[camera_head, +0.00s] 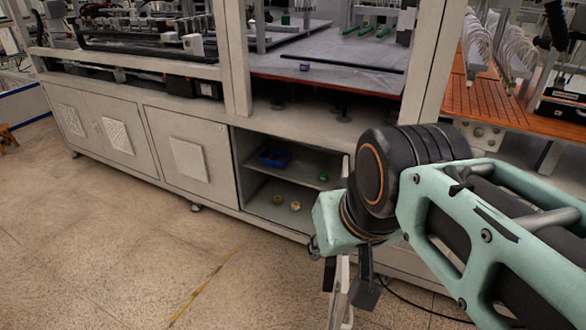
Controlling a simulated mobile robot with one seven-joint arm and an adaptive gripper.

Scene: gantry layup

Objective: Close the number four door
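A row of pale cabinet doors runs along the lower front of the long machine bench. The compartment right of the closed third door (190,158) stands open, with its inner shelf (300,165) visible. A narrow pale panel (341,295), seen nearly edge-on, stands out at the compartment's right side; it appears to be the open fourth door. My arm hides most of it, and no number is readable. My gripper (352,288) points down at this panel, its dark finger parts close to it. I cannot tell whether they touch it or how far they are open.
Inside the compartment are a blue bin (274,158), a small green item (324,176) and small yellowish parts (295,206). The floor (130,250) in front and to the left is clear. A dark cable (425,308) lies on the floor at right.

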